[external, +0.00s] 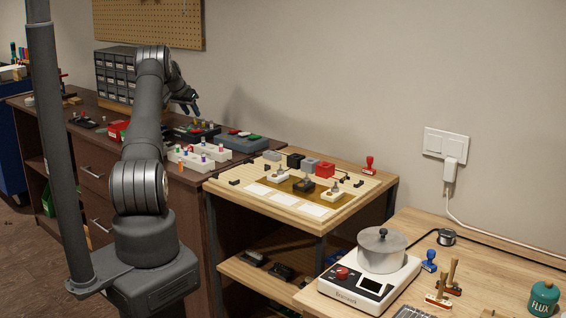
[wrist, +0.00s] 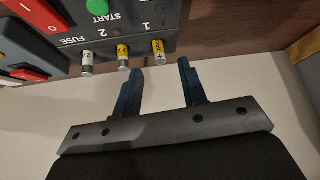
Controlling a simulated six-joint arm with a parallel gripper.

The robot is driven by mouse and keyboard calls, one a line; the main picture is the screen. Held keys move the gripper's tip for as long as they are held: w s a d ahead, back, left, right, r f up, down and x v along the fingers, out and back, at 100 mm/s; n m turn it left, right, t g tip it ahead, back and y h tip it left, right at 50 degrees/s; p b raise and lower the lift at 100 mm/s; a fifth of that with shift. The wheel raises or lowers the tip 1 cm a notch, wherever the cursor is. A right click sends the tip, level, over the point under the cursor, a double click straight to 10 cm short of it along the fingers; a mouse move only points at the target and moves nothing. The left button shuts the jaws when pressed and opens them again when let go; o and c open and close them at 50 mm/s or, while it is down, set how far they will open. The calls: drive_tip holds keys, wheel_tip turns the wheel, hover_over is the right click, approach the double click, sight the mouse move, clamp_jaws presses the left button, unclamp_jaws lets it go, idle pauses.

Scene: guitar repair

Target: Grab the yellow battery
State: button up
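In the wrist view, a small yellow cylinder with a plus mark (wrist: 158,48), which looks like the yellow battery, stands out at the edge of a dark grey panel (wrist: 185,18). A second yellow cylinder (wrist: 123,54) and a whitish one (wrist: 87,62) are to its left, near "FUSE" lettering. My gripper (wrist: 160,66) is open, its two blue fingers apart with nothing between them. The plus-marked cylinder appears just beyond the fingertips, in line with the gap. In the external view my gripper (external: 190,104) is over the dark bench; the battery is too small to tell there.
In the external view, white blocks with coloured knobs (external: 200,157) and a blue-grey box (external: 240,141) sit near my gripper. A wooden stand with small parts (external: 225,196) is to the right.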

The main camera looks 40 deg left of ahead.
sight(196, 123)
drive_tip(key=shift+x, duration=1.7)
drive_tip(key=shift+a, duration=0.1)
clamp_jaws()
drive_tip(key=shift+r, duration=0.1)
